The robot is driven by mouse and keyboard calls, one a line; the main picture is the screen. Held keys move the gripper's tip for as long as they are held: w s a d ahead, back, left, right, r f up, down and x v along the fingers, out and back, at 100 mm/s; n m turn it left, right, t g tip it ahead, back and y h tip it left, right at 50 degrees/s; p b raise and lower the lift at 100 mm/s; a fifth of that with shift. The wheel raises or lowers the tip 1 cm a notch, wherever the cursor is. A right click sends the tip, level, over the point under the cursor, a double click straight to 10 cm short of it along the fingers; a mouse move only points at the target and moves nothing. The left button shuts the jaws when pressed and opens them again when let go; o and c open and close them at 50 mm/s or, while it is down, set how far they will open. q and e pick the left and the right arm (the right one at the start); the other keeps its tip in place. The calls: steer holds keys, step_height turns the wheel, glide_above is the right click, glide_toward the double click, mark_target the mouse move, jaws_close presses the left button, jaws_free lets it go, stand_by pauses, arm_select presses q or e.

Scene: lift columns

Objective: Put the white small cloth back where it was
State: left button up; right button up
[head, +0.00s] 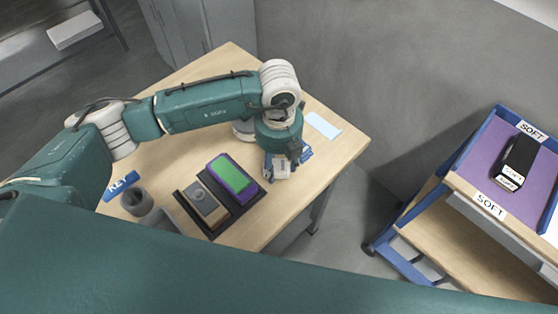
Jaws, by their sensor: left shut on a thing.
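My left arm reaches in from the left over the wooden table, and its gripper (279,173) points down near the table's right front edge. The gripper is shut on a small whitish piece (282,168), which looks like the white small cloth. The fingers and wrist hide much of it, and I cannot tell whether it touches the table. A blue thing (305,152) shows just to the right of the gripper. A flat pale blue sheet (323,125) lies on the table behind and right of the gripper. My right gripper is out of view.
A dark tray (215,235) holds a purple block with a green top (233,176) and a grey-brown block (202,203). Left are a grey cup (136,201) and a blue "KEY" label (121,186). A blue-framed cart (472,150) with a black "SOFT" item (516,160) stands right, across a floor gap.

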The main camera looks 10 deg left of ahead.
mark_target(279, 165)
arm_select(q)
steer(key=shift+f, duration=0.1)
steer(key=shift+f, duration=0.15)
steer(key=o, duration=1)
steer(key=shift+r, duration=0.4)
steer(key=shift+d+r, duration=0.1)
steer(key=shift+r, duration=0.25)
step_height(279, 165, up, 11)
steer(key=b, duration=0.2)
